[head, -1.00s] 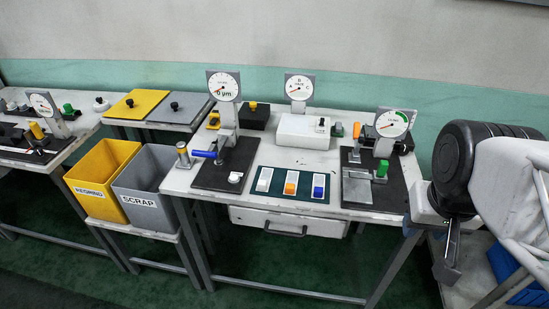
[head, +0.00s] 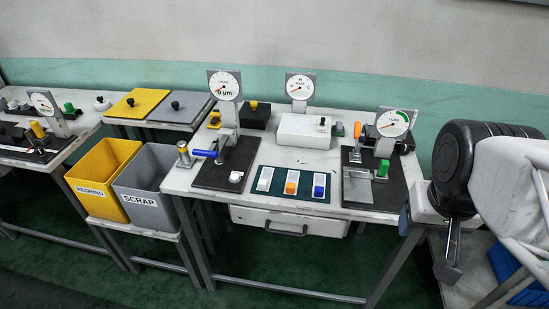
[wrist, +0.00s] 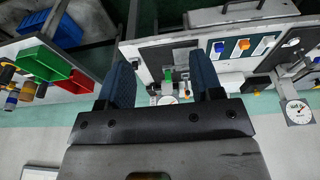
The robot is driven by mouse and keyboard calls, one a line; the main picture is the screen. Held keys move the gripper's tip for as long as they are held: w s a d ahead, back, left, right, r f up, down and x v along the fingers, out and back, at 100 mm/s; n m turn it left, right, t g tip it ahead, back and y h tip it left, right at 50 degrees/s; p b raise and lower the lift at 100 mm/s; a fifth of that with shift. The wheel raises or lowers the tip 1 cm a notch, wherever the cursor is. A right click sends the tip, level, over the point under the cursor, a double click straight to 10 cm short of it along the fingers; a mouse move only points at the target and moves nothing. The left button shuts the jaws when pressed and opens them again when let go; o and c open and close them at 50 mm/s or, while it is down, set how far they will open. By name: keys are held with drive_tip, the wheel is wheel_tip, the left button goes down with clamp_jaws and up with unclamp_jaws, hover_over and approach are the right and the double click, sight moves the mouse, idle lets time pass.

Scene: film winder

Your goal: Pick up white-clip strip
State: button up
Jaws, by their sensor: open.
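The white-clip strip (head: 265,179) lies at the left end of a dark green mat (head: 278,195) on the middle table. It sits beside an orange-clip strip (head: 291,183) and a blue-clip strip (head: 319,187). In the wrist view the white-clip strip (wrist: 265,43) is at the upper right, furthest right of the three. My gripper (head: 447,270) hangs beyond the table's right end, well apart from the strips. In the wrist view my gripper (wrist: 163,80) is open, with two dark blue fingers and nothing held between them.
Dial gauge stands flank the mat, on the left (head: 225,88) and right (head: 392,124). A white box (head: 304,131) stands behind it. A drawer (head: 290,221) is below the tabletop. Yellow (head: 103,177) and grey (head: 147,185) bins stand left. A blue crate (head: 507,271) is at the right.

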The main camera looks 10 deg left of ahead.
drive_tip(key=w+a+f+n+t+h, duration=0.25)
drive_tip(key=w+a+f+n, duration=0.2)
drive_tip(key=w+n, duration=0.45)
drive_tip(key=w+a+f+n+t+h, duration=0.25)
drive_tip(key=w+a+n, duration=0.25)
drive_tip(key=w+n, duration=0.35)
drive_tip(key=n+t+y, duration=0.5)
drive_tip(key=n+t, duration=0.1)
drive_tip(key=n, duration=1.3)
approach(263, 185)
drive_tip(key=x, duration=0.3)
drive_tip(key=shift+m, duration=0.25)
drive_tip(key=shift+w, duration=0.15)
drive_tip(key=shift+x, duration=1.1)
drive_tip(key=shift+w+f, duration=0.1)
